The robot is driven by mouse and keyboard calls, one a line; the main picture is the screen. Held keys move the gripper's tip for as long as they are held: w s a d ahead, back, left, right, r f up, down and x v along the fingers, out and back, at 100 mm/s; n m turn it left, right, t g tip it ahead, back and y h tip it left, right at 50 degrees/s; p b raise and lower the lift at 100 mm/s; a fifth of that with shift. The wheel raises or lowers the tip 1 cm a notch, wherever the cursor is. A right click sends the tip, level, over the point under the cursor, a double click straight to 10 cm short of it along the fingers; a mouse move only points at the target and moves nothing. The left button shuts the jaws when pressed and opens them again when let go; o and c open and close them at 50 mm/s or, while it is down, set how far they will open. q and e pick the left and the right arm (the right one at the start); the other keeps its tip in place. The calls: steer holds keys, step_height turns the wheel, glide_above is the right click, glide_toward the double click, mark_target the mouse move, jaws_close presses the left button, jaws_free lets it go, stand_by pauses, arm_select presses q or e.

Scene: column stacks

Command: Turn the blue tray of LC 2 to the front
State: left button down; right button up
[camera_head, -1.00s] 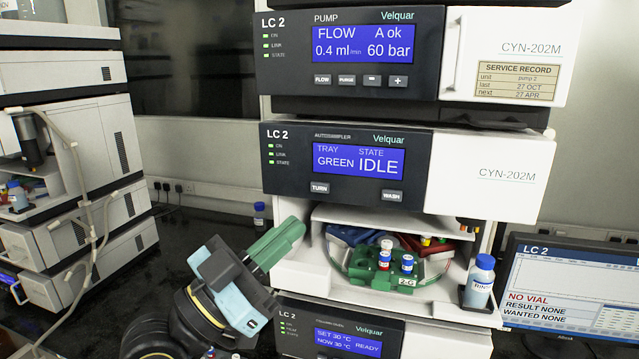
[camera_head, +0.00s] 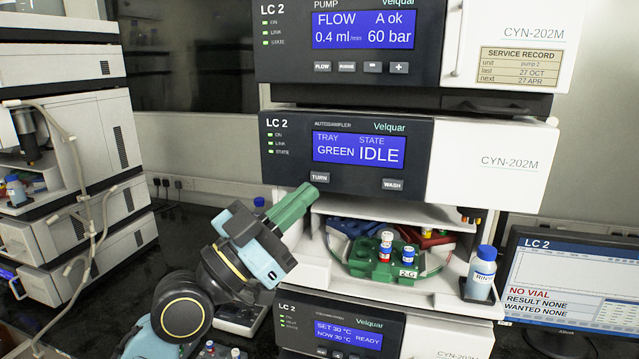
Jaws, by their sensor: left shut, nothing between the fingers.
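The LC 2 autosampler (camera_head: 345,150) shows TRAY GREEN and STATE IDLE on its display. Its TURN button (camera_head: 319,177) is at the panel's lower left, and the WASH button (camera_head: 392,184) is to its right. In the open bay the green tray (camera_head: 375,268), marked 2-G, faces front with a few capped vials. The blue tray (camera_head: 343,225) is at the back left, partly hidden. A red tray (camera_head: 432,240) is at the back right. My left gripper (camera_head: 308,194) is shut and empty, its green fingertips just below the TURN button; contact cannot be told. My right gripper is out of view.
The pump (camera_head: 350,45) is above and another LC 2 module (camera_head: 345,330) below. A blue-capped bottle (camera_head: 482,273) stands at the bay's right. A monitor (camera_head: 565,285) reading NO VIAL is farther right. Another instrument stack (camera_head: 70,150) stands at left.

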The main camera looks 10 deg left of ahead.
mark_target(320, 177)
arm_select(q)
steer(key=shift+w+b, duration=0.55)
steer(key=shift+w, duration=1)
stand_by(0.9)
steer(key=shift+w, duration=0.45)
steer(key=shift+w+b, duration=0.35)
steer(key=shift+b, duration=0.15)
stand_by(0.3)
stand_by(0.4)
steer(key=shift+s+p, duration=0.4)
steer(key=shift+s, duration=0.45)
